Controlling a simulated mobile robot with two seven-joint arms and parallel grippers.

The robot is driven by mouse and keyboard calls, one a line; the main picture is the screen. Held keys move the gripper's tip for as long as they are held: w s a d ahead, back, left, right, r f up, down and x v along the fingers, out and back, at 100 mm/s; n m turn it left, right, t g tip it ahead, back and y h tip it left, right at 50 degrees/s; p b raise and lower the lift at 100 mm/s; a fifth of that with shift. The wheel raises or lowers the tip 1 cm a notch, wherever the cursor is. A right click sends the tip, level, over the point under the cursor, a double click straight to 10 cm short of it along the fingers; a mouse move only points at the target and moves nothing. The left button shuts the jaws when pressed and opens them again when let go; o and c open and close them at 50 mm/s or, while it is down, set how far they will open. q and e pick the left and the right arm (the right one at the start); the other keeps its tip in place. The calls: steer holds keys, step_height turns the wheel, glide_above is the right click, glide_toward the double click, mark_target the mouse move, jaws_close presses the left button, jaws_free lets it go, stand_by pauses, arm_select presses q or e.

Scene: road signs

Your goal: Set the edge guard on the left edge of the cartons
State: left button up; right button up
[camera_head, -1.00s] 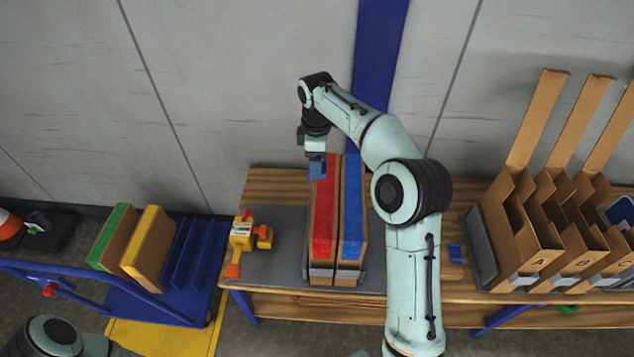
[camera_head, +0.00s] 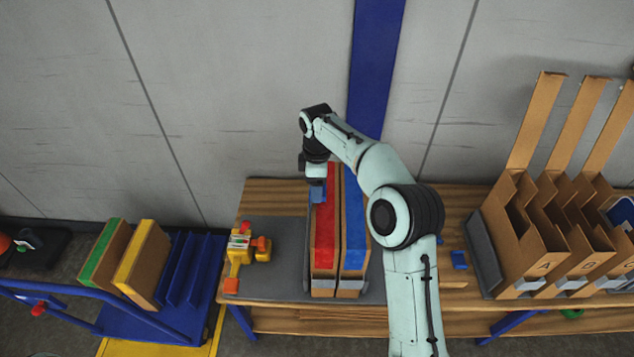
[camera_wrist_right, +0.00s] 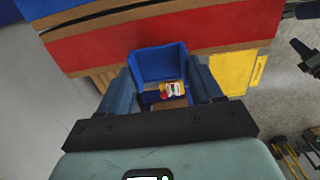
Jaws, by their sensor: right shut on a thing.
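Two cartons stand side by side on the table, one with red tape on top (camera_head: 325,230) and one with blue tape (camera_head: 354,235). My right gripper (camera_head: 317,184) is at the far part of the red-taped carton's left edge, fingers down. It is shut on a small blue edge guard (camera_head: 316,195), which also shows between the fingers in the right wrist view (camera_wrist_right: 158,62). The guard overlaps the carton's left top edge in the head view; I cannot tell whether it touches. The red tape (camera_wrist_right: 110,50) lies just beyond it in the wrist view. My left gripper is out of view.
A yellow tape dispenser (camera_head: 240,250) stands left of the cartons on the grey mat (camera_head: 275,283). Another small blue piece (camera_head: 458,259) lies right of my right arm. Lettered cardboard bins (camera_head: 545,250) stand at the right. A blue cart (camera_head: 150,315) with cartons is at the left.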

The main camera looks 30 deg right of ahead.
steer(key=shift+f, duration=0.25)
steer(key=o, duration=1)
steer(key=shift+d, duration=0.1)
steer(key=shift+o, duration=0.2)
steer(key=shift+r, duration=0.1)
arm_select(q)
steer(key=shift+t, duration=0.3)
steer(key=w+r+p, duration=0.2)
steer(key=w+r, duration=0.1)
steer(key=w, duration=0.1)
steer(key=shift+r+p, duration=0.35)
arm_select(e)
step_height(320, 180, up, 13)
